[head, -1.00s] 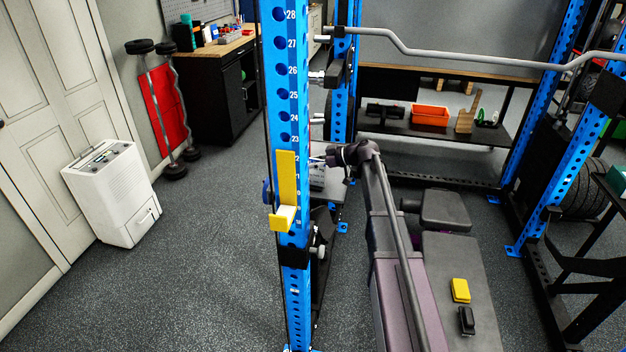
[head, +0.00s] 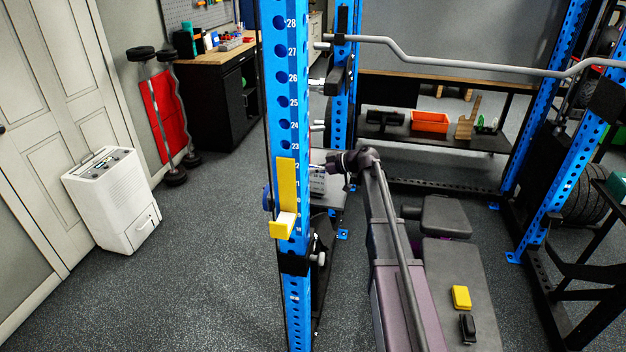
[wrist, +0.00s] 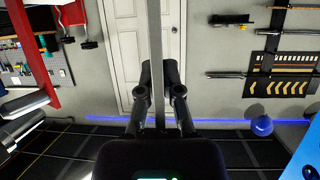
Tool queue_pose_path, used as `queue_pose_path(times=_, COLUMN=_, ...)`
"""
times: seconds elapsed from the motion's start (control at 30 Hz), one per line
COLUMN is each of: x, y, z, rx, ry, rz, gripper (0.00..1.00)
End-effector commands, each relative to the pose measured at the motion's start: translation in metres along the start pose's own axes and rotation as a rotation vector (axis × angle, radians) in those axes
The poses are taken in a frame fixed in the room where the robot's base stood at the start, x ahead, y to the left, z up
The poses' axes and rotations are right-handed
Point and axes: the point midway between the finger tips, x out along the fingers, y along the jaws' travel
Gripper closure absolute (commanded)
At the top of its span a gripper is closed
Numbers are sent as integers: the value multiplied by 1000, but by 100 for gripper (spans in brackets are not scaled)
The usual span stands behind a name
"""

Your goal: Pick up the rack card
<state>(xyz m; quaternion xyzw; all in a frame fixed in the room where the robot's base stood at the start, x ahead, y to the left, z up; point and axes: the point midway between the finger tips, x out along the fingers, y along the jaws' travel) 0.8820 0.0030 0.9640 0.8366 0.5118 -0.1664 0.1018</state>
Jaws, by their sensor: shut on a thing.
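My gripper (head: 332,163) is just right of the blue rack upright (head: 280,110) in the head view, partly hidden at its tip. It is shut on a pale, thin rack card (head: 317,183), seen partly behind the upright with faint marks on its face. In the wrist view my gripper (wrist: 159,98) has its two fingers close together around a thin grey strip (wrist: 154,45). This strip is the card seen nearly edge-on, rising to the top of the picture.
A yellow hook-like bracket (head: 285,190) is on the upright. A grey bar (head: 440,62) crosses the rack. A bench (head: 455,270) carries a yellow block (head: 461,297) and a black block (head: 467,328). A white dehumidifier (head: 112,200) stands left; floor between is open.

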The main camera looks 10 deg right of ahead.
Motion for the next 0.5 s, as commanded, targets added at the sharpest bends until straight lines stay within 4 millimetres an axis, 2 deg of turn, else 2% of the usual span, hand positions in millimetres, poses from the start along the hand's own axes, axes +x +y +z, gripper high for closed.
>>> queue_pose_path(times=0.27, x=-2, y=0, z=-5, rx=0, ry=0, rz=0, gripper=100)
queue_pose_path(times=0.5, x=-8, y=0, z=-18, rx=0, ry=0, rz=0, gripper=100)
